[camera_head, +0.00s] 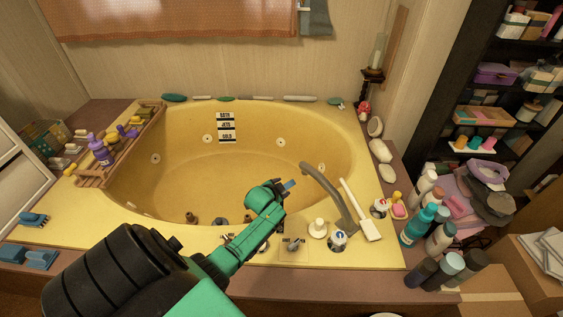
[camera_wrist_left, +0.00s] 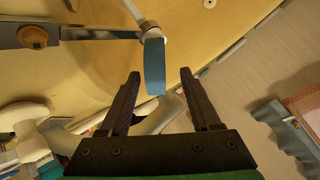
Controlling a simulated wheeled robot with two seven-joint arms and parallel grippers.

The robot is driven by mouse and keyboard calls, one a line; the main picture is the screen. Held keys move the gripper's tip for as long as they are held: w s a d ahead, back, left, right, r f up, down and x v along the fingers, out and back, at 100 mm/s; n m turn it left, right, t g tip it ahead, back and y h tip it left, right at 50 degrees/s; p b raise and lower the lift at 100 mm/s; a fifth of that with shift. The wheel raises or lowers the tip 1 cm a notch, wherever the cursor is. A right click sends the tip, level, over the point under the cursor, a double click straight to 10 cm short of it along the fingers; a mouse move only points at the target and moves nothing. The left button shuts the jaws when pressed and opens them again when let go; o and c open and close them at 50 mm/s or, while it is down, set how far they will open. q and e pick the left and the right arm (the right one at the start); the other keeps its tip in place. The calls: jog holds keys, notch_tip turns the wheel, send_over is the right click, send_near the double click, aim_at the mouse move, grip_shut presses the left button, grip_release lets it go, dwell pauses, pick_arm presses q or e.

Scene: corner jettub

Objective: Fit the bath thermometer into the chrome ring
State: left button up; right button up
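A flat blue piece, apparently the bath thermometer (camera_wrist_left: 154,68), shows in the left wrist view. Its far end meets a pale, shiny collar, apparently the chrome ring (camera_wrist_left: 152,34), on a thin rod. I cannot tell how deep the piece sits in it. My left gripper (camera_wrist_left: 159,82) is open, its fingertips on either side of the blue piece's near end with gaps on both sides. In the head view my left gripper (camera_head: 277,190) is over the tub's front edge, with the blue piece (camera_head: 289,185) just beyond its tip; the ring cannot be made out there. My right gripper is not in view.
A curved grey spout (camera_head: 328,194) and a white-handled brush or scraper (camera_head: 359,211) stand just right of my gripper. Tap knobs (camera_head: 338,240) line the front rim. Bottles (camera_head: 416,226) crowd the right corner. A wooden rack (camera_head: 122,146) lies at left. The yellow tub basin (camera_head: 230,170) is open.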

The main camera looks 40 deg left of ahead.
pick_arm(q)
jog(key=p+v, duration=0.5)
jog(key=v, duration=0.9)
jog(key=shift+s+r, duration=0.2)
